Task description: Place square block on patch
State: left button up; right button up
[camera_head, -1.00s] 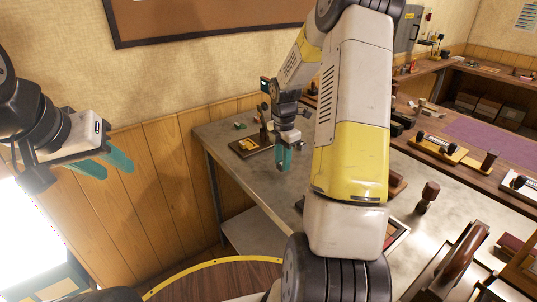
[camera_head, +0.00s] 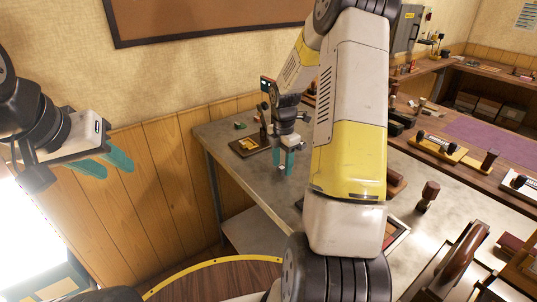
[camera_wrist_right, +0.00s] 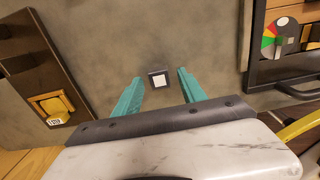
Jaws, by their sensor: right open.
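A small dark square block with a white top (camera_wrist_right: 158,79) stands on the grey table, just ahead of and between the open fingertips of my right gripper (camera_wrist_right: 159,84) in the right wrist view. It seems apart from both teal fingers. In the head view my right gripper (camera_head: 284,164) is low over the table's left part, and the block is hard to make out there. No patch can be told for certain. My left gripper (camera_head: 104,164) is open and empty, off the table at the left, with its teal fingers apart.
A dark brown board (camera_head: 239,151) with a yellow piece lies near the table's back left edge; the yellow piece (camera_wrist_right: 54,107) shows at left in the wrist view. A dark-framed panel with a coloured dial (camera_wrist_right: 280,38) is at right. Bare table (camera_wrist_right: 110,40) lies between them.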

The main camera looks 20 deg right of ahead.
aim_at(282, 167)
notch_tip(282, 167, up, 12)
jog(key=f, duration=0.1)
jog(key=s+a+r+m+t, duration=0.3)
jog(key=s+a+r+m, duration=0.3)
jog(key=s+r+m, duration=0.4)
jog(key=s+a+r+m+t+y, duration=0.1)
jog(key=s+a+r+m, duration=0.1)
jog(key=s+m, duration=0.3)
jog(key=s+a+r+m+t+y, duration=0.1)
jog(key=s+a+r+m+t, duration=0.1)
jog(key=s+a+m, duration=0.2)
jog(key=s+m, duration=0.2)
jog(key=s, duration=0.2)
